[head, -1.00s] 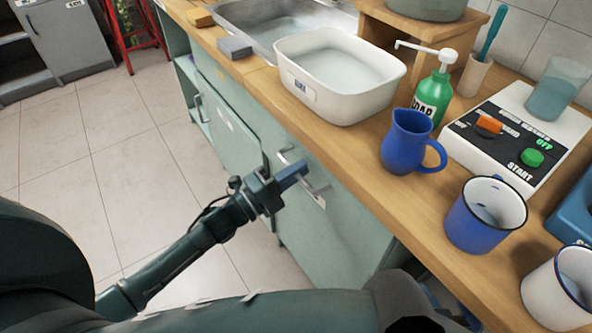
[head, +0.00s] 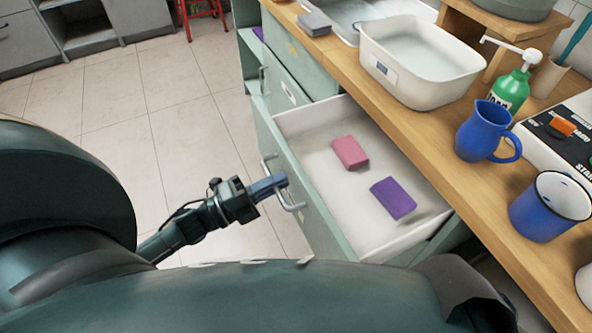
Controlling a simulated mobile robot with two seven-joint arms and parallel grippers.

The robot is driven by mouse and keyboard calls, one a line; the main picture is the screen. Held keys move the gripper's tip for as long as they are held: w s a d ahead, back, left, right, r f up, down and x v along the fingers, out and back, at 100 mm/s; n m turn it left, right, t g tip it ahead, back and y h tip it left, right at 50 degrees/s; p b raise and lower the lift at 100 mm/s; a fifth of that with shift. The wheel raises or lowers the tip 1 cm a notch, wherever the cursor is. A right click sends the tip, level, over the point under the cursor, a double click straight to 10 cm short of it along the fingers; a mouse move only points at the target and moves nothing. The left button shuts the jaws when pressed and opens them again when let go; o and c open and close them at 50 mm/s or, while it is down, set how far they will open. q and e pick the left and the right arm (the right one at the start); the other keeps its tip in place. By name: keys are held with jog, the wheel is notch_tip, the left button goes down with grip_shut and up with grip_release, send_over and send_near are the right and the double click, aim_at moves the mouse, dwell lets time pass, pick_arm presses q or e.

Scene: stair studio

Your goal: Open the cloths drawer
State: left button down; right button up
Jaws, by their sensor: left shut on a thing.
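The cloths drawer (head: 283,118) stands pulled well out from the green cabinet under the wooden counter. Its inside is white. A folded pink cloth (head: 350,153) and a folded purple cloth (head: 393,198) lie apart on its floor. A metal bar handle (head: 291,203) is on its green front. My left gripper (head: 277,184) is at this handle, outside the drawer front, and is shut on it. My right gripper is not in view.
On the counter (head: 420,140) stand a white basin (head: 420,75), a green soap bottle (head: 510,88), a blue jug (head: 484,132) and a blue mug (head: 548,207). A closed drawer (head: 296,70) is farther along.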

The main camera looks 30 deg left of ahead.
pick_arm(q)
jog(key=shift+r+v, duration=0.2)
jog(key=shift+v, duration=0.85)
jog(key=shift+r+v, duration=0.2)
jog(key=shift+v, duration=0.9)
jog(key=c, duration=1.6)
grip_release()
jog(key=shift+c, duration=0.2)
jog(key=shift+s+a, duration=0.1)
jog(key=b+v, duration=0.1)
jog(key=v, duration=1.2)
jog(key=shift+r, duration=0.1)
